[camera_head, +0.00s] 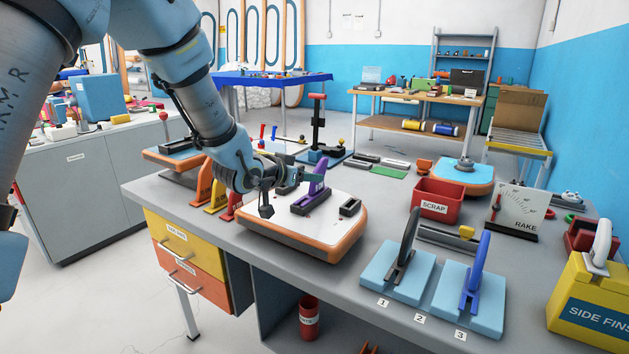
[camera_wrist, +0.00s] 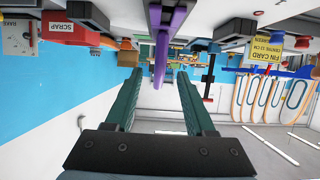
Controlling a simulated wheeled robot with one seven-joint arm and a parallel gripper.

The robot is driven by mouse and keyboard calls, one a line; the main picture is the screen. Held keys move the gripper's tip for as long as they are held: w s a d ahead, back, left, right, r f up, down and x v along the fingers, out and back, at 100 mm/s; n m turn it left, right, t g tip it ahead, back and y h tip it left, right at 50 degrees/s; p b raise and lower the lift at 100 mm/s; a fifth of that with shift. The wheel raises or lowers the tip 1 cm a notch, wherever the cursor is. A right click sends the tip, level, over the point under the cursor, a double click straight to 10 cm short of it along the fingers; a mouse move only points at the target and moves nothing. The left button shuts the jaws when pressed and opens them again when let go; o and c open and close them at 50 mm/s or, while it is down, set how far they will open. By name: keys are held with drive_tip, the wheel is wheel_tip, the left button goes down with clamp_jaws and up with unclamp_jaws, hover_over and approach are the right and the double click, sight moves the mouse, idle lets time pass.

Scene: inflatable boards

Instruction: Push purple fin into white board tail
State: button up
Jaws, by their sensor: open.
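The purple fin (camera_head: 318,188) stands on the white board tail (camera_head: 284,222), which has an orange edge and lies on the grey bench. The fin's foot is at a dark slotted box; I cannot tell how deep it sits. A second dark box (camera_head: 350,207) is to its right on the board. My gripper (camera_head: 298,177) is level with the fin, at its left side. In the wrist view the purple fin (camera_wrist: 162,45) shows upside down, in line with the gap between the two open fingers. The fingers do not visibly grip it.
Yellow, orange and red fin stands (camera_head: 218,197) are left of the board, close to my arm. The red scrap bin (camera_head: 437,200) is at the right. Blue pads with black and blue fins (camera_head: 470,290) stand at the bench front. A yellow side-fins box (camera_head: 590,306) is far right.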

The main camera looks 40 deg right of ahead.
drive_tip(key=v, duration=0.5)
drive_tip(key=shift+s+a+r+b, duration=0.1)
drive_tip(key=shift+a+b, duration=0.2)
drive_tip(key=shift+b, duration=0.1)
drive_tip(key=shift+n+t+y, duration=0.8)
drive_tip(key=w+a, duration=0.2)
drive_tip(key=w+a+f, duration=0.1)
drive_tip(key=w+a, duration=0.1)
drive_tip(key=a, duration=0.1)
drive_tip(key=shift+w+a, duration=0.15)
drive_tip(key=shift+w, duration=0.2)
drive_tip(key=w+a+f+n+t+y, duration=0.1)
drive_tip(key=w+a+f+n+y, duration=0.2)
drive_tip(key=a, duration=0.8)
drive_tip(key=w+a+f+n+y, duration=0.1)
drive_tip(key=w+a+n+y, duration=0.25)
drive_tip(key=a, duration=0.75)
drive_tip(key=s+a+f+n+g+y, duration=0.1)
drive_tip(key=s+a, duration=0.4)
drive_tip(key=a, duration=0.6)
drive_tip(key=s+a+f+n+g+y, duration=0.1)
drive_tip(key=s+a+n+g+y, duration=0.2)
drive_tip(key=s+a, duration=0.3)
drive_tip(key=a+n, duration=0.1)
drive_tip(key=a, duration=0.4)
drive_tip(key=shift+f+n+y, duration=0.35)
